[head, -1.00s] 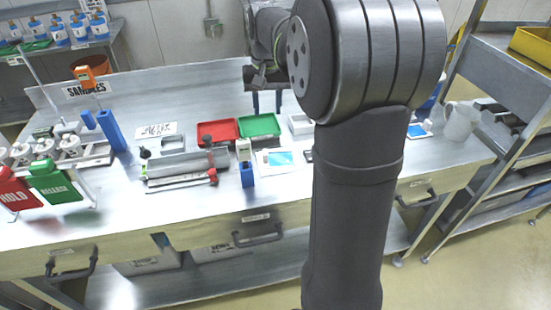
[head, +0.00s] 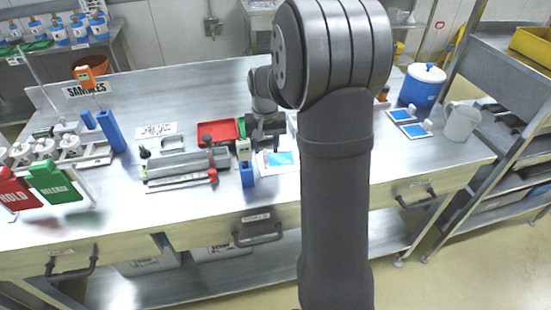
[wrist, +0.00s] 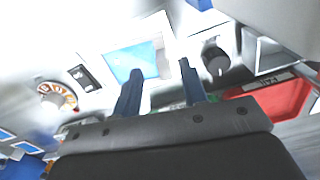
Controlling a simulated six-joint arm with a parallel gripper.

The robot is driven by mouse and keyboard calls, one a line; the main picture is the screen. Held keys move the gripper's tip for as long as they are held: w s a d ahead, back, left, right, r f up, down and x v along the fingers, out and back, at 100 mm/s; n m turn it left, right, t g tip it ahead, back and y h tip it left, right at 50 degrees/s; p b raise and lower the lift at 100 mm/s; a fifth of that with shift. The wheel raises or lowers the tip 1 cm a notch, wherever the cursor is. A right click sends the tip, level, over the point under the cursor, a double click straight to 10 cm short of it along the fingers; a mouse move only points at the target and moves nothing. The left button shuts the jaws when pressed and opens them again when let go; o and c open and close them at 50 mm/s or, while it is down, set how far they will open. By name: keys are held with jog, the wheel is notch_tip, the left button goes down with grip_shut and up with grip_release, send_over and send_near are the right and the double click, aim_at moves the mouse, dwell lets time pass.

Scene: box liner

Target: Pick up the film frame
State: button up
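A white frame with a light-blue film (head: 280,159) lies flat on the bench right of the blue stand, and I take it as the film frame. It also shows in the wrist view (wrist: 128,61), just beyond my fingertips. My gripper (wrist: 160,67) is open, its two dark-blue fingers apart with nothing seen between them. In the head view my gripper is low over the bench, just behind the frame; its fingertips are hard to make out there. Two similar blue-film pieces (head: 400,115) (head: 416,131) lie farther right.
A blue stand (head: 247,175) stands close left of the frame. A red tray (head: 217,131) and a mostly hidden green tray (head: 240,123) lie behind. A blue cooler (head: 421,88) and white pitcher (head: 461,122) stand at right. The front bench strip is clear.

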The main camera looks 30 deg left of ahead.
aim_at(266, 153)
notch_tip(266, 153, down, 3)
jog(key=shift+a+f, duration=0.15)
jog(key=shift+c, duration=0.2)
grip_shut()
